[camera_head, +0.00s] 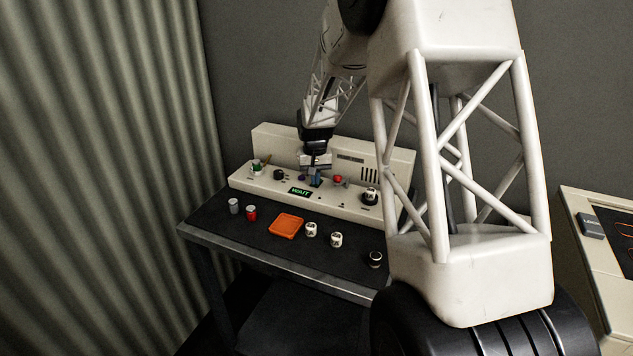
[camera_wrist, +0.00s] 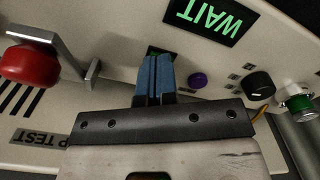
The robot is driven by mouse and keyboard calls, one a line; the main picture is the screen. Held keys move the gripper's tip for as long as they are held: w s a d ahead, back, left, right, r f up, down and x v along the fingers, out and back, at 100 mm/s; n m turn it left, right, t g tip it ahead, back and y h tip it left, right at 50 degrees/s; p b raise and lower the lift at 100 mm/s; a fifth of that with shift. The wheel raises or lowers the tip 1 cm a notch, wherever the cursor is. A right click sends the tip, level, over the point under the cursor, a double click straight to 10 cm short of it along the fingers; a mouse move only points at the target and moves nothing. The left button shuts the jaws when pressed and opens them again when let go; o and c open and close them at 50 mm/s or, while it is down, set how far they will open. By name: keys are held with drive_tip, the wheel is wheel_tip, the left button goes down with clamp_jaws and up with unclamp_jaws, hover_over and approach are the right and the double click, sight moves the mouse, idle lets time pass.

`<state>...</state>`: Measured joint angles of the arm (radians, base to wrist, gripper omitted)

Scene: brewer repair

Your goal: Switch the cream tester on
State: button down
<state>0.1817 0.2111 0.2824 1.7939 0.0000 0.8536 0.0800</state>
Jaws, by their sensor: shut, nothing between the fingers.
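The cream tester (camera_head: 275,141) stands at the back of a dark bench, and its display (camera_head: 300,191) reads WAIT in green. The display also shows upside down in the wrist view (camera_wrist: 211,20). My gripper (camera_head: 315,181) is over the middle of the tester's panel. In the wrist view its blue fingertips (camera_wrist: 155,75) are shut together with nothing between them. They partly hide a small green-lit part of the panel, and I cannot tell whether they touch it. A purple button (camera_wrist: 197,80), a black knob (camera_wrist: 258,85) and a red knob (camera_wrist: 30,65) are nearby.
A metal bracket (camera_wrist: 91,74) stands up beside the red knob. On the bench lie an orange tray (camera_head: 286,226), a grey cylinder (camera_head: 235,206), a red one (camera_head: 251,213) and several other small parts. Another cream console (camera_head: 590,252) stands at right. My arm hides the bench's right end.

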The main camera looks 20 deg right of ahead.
drive_tip(key=shift+r, duration=3.45)
drive_tip(key=shift+r, duration=0.1)
drive_tip(key=shift+s+a+r, duration=0.1)
drive_tip(key=shift+s+r, duration=0.05)
drive_tip(key=shift+s, duration=0.1)
drive_tip(key=s+a+r, duration=0.3)
drive_tip(key=s+r, duration=0.1)
drive_tip(key=s, duration=0.3)
drive_tip(key=s+a+r+n+t, duration=0.1)
drive_tip(key=s+a+r, duration=0.2)
drive_tip(key=s, duration=0.5)
drive_tip(key=s+a+r, duration=0.3)
drive_tip(key=s+r, duration=0.1)
drive_tip(key=s, duration=0.3)
drive_tip(key=s+a+f+n, duration=0.1)
drive_tip(key=s+a, duration=0.1)
drive_tip(key=s, duration=1)
drive_tip(key=s+a+f+t, duration=0.1)
drive_tip(key=s+a, duration=0.1)
drive_tip(key=s, duration=1)
drive_tip(key=shift+s+a+f+n+t, duration=0.2)
drive_tip(key=shift+n+t, duration=0.1)
drive_tip(key=shift+n, duration=0.1)
